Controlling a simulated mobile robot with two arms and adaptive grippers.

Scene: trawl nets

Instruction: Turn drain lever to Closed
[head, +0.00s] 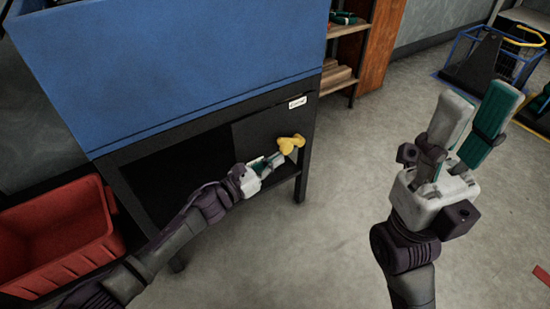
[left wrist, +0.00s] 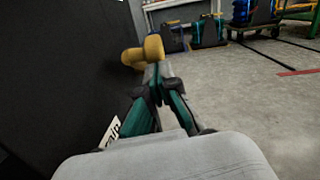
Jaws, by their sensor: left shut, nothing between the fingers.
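The yellow drain lever (head: 290,145) sticks out from the dark panel under the blue tank. In the left wrist view the lever (left wrist: 143,54) is just beyond my fingertips. My left gripper (head: 274,160) is shut with nothing between its fingers, its tips at or very near the lever; I cannot tell if they touch. The left fingers also show in the left wrist view (left wrist: 157,78). A white label (head: 297,102) sits on the frame above the lever, its text too small to read. My right gripper (head: 478,118) is raised at the right, open and empty, away from the lever.
The large blue tank (head: 180,60) stands on a dark frame (head: 304,165). A red crate (head: 60,240) is at the left. A wooden shelf (head: 345,70) and a blue wire basket (head: 500,62) are behind.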

